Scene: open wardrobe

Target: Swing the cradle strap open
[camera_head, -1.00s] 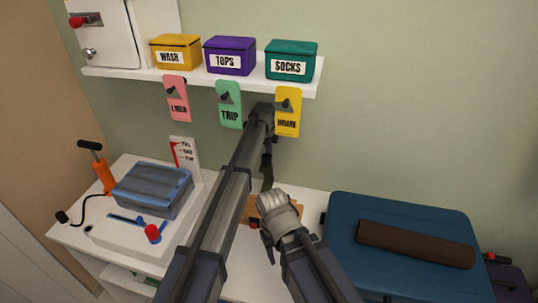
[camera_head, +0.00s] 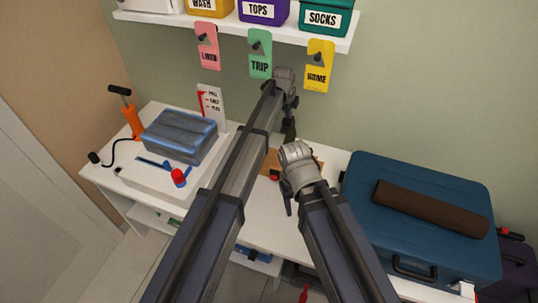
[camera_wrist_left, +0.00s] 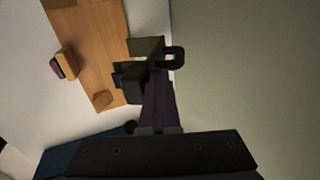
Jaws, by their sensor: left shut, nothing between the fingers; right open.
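The wooden cradle (camera_head: 272,160) lies on the white table, partly hidden behind my arms. In the left wrist view its board (camera_wrist_left: 98,45) carries small wooden blocks and a red-and-dark part. An olive strap-like piece (camera_head: 289,129) stands up at the cradle's back; it also shows in the left wrist view (camera_wrist_left: 147,46), next to a dark ring. My left gripper (camera_head: 291,104) is shut and empty, just above the olive piece; whether they touch I cannot tell. My right gripper (camera_head: 287,200) is open, pointing down near the cradle's front.
A blue suitcase (camera_head: 360,195) with a brown roll (camera_head: 430,210) on it stands right of the cradle. A grey-blue packed bundle (camera_head: 180,137) and an orange pump (camera_head: 133,118) are at left. Tags hang under the shelf (camera_head: 225,27) behind my left gripper.

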